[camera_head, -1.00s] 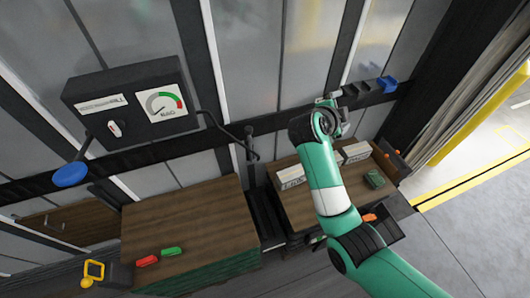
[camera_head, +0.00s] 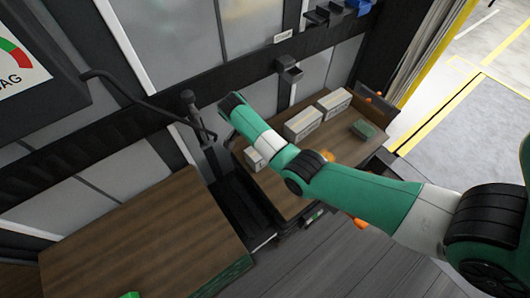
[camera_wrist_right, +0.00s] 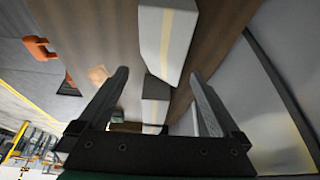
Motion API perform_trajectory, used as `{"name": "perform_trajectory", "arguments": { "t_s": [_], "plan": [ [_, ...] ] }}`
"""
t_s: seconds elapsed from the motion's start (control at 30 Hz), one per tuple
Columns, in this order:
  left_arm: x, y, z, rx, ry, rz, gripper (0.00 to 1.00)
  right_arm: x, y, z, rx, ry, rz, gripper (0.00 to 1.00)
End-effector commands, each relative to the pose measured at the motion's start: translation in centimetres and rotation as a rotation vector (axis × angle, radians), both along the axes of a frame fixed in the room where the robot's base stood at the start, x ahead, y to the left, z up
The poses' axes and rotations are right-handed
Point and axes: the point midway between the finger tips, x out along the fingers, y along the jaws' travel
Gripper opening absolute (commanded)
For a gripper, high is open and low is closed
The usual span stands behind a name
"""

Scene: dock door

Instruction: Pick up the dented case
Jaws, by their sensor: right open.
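Several pale boxes lie on the wooden top of the right-hand bench (camera_head: 285,185): a small one (camera_head: 256,160), a larger one (camera_head: 303,122) and another (camera_head: 335,102). I cannot tell which, if any, is the dented case. In the right wrist view, a pale box with a tan strip (camera_wrist_right: 167,40) lies ahead of my right gripper (camera_wrist_right: 158,75), and a second pale box (camera_wrist_right: 155,108) shows between its fingers. The right gripper is open and empty. Its jaws are hidden in the head view behind my arm.
A green block (camera_head: 363,130) sits at the bench's right end. A second wooden bench (camera_head: 140,235) stands left, across a dark gap. A black bracket (camera_head: 288,70) and rail run along the wall behind. An orange handle (camera_wrist_right: 40,48) shows in the right wrist view.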

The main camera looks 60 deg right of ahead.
Motion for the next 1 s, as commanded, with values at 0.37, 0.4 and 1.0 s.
{"name": "perform_trajectory", "arguments": {
  "t_s": [0.37,0.4,1.0],
  "plan": [
    [0.0,0.0,-3.1,0.000,0.001,0.000,0.50,-0.8,-1.8,-4.9,-0.001,-0.002,0.001,1.00],
    [0.0,0.0,-3.2,0.000,0.001,0.000,0.50,-0.8,-1.8,-5.0,-0.001,-0.002,0.001,1.00],
    [0.0,0.0,-6.9,0.000,0.001,0.000,0.50,-1.3,-3.4,-9.7,-0.001,-0.002,0.001,0.98]
  ]
}}
